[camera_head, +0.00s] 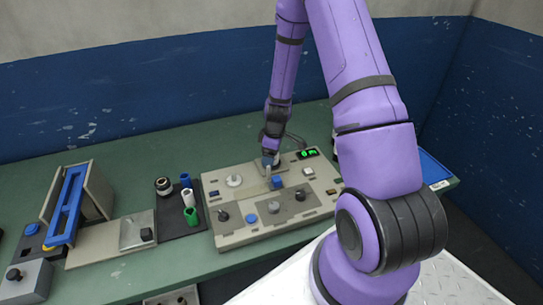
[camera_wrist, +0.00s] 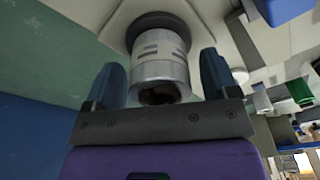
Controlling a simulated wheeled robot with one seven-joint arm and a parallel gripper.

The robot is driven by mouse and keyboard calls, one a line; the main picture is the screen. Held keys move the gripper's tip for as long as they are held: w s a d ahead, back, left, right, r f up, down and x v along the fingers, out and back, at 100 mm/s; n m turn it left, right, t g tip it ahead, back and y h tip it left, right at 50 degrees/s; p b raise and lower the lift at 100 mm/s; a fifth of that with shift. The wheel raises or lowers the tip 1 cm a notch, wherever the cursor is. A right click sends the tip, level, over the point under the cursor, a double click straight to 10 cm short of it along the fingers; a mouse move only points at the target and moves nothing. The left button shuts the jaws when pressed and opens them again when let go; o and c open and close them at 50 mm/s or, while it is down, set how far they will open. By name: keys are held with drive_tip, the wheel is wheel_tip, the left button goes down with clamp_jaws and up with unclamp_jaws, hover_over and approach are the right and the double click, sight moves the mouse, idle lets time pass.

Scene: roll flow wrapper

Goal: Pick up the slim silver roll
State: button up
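A silver cylinder (camera_wrist: 160,62) with short slots and a dark opening in its end shows in the wrist view; it looks like the slim silver roll. It sits on a dark round base (camera_wrist: 158,25) against a pale panel. My gripper (camera_wrist: 160,82) has its two blue fingers apart, one on each side of the cylinder, with a visible gap at the right finger. In the head view my gripper (camera_head: 270,158) is low over the back of the grey control panel (camera_head: 235,240). The silver cylinder cannot be made out there.
A blue-framed holder (camera_head: 68,205) stands farther left.

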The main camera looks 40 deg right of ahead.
drive_tip(key=c, duration=0.9)
drive_tip(key=shift+r, duration=0.1)
drive_tip(key=shift+c, duration=0.2)
